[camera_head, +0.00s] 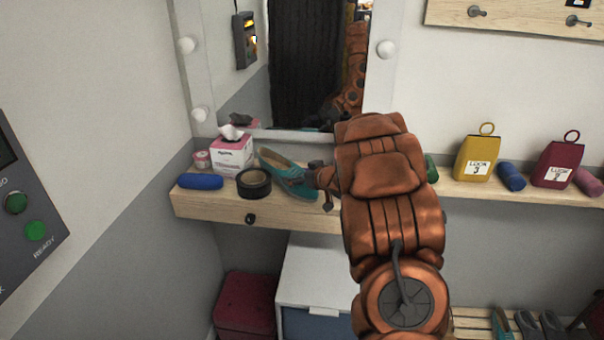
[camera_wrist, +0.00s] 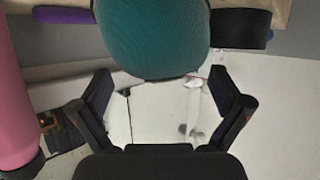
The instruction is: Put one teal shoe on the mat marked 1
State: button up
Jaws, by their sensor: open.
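A teal shoe (camera_head: 286,176) lies on the wooden shelf beside a black roll. My gripper (camera_head: 318,180) is at the shoe's right end, partly hidden by my arm. In the wrist view the rounded teal end of the shoe (camera_wrist: 154,36) fills the top middle. The fingers of my gripper (camera_wrist: 164,78) are spread apart, with the shoe's end at the level of the fingertips. I cannot tell whether they touch it. No mat marked 1 can be made out in either view.
The black roll (camera_head: 254,183), a blue roll (camera_head: 200,181) and a tissue box (camera_head: 232,155) crowd the shelf at left. Yellow (camera_head: 475,158) and maroon (camera_head: 558,165) tagged weights stand at right. More shoes (camera_head: 527,323) sit on a low rack. A mirror is behind.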

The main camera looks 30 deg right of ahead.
jog(key=shift+r, duration=0.1)
jog(key=shift+s+r, duration=0.1)
jog(key=shift+r, duration=0.55)
jog(key=b+v, duration=0.1)
jog(key=v, duration=1)
jog(key=shift+s, duration=0.35)
jog(key=shift+d+r, duration=0.1)
jog(key=shift+r, duration=0.05)
